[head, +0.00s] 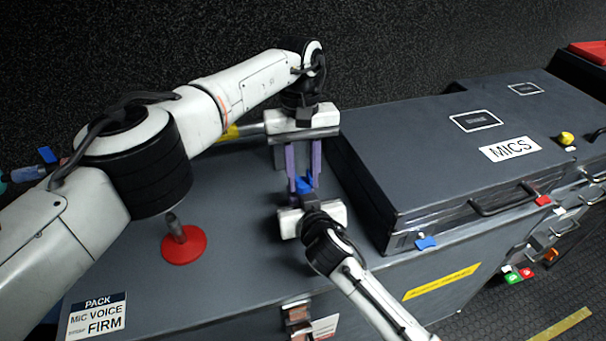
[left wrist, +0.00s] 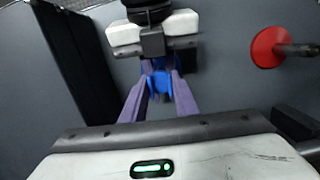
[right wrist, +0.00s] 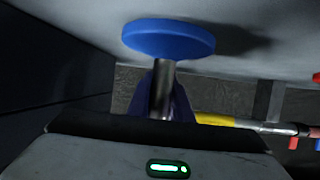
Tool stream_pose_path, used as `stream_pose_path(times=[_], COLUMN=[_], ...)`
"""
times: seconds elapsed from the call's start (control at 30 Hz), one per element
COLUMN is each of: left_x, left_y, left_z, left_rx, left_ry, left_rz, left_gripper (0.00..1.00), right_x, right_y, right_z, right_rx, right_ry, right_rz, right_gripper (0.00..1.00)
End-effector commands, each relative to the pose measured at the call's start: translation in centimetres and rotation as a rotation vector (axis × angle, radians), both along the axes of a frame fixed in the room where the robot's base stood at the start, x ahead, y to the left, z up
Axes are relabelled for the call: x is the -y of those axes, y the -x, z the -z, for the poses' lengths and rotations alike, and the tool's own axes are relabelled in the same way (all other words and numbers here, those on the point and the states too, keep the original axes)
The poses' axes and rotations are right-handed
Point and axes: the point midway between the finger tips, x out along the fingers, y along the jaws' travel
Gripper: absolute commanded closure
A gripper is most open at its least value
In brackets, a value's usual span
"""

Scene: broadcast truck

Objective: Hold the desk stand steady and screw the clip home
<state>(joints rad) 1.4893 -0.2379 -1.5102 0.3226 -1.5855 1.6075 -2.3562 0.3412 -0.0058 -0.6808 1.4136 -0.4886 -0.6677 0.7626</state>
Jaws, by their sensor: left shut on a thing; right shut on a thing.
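The desk stand has a round blue base (right wrist: 168,38) and a grey metal stem (right wrist: 163,88), clearest in the right wrist view. My right gripper (head: 308,196) comes in from the near side and is shut on the stem. My left gripper (head: 303,180) reaches in from the far side, its purple fingers on either side of a blue piece (left wrist: 160,84), which appears to be the clip. The fingers hide much of it. I cannot tell how far the clip is on the stem.
A red round stand (head: 184,245) with a short stem is to the left on the grey case top (head: 235,270). A closed case labelled MICS (head: 440,150) stands close on the right. A yellow-banded pole (right wrist: 225,121) lies behind the grippers. A PACK label (head: 97,316) is at front left.

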Motion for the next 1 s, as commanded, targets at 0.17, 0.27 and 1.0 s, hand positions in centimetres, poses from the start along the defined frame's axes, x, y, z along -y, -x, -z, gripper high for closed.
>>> stream_pose_path(times=[0.17,0.27,1.0], left_x=[0.0,0.0,0.0], left_y=[0.0,0.0,-0.1], left_z=[-0.1,-0.1,-3.4], left_rx=[-0.001,-0.001,0.003], left_ry=[0.001,0.0,-0.001], left_rz=[0.011,0.01,0.007], left_gripper=[0.94,0.94,0.54], right_x=[0.0,0.1,0.1], right_y=[0.0,0.0,0.0], right_z=[0.1,0.1,0.1], right_rx=[-0.001,-0.002,-0.001], right_ry=[0.001,0.001,0.001], right_rz=[0.001,0.001,0.001], right_gripper=[1.0,1.0,1.0])
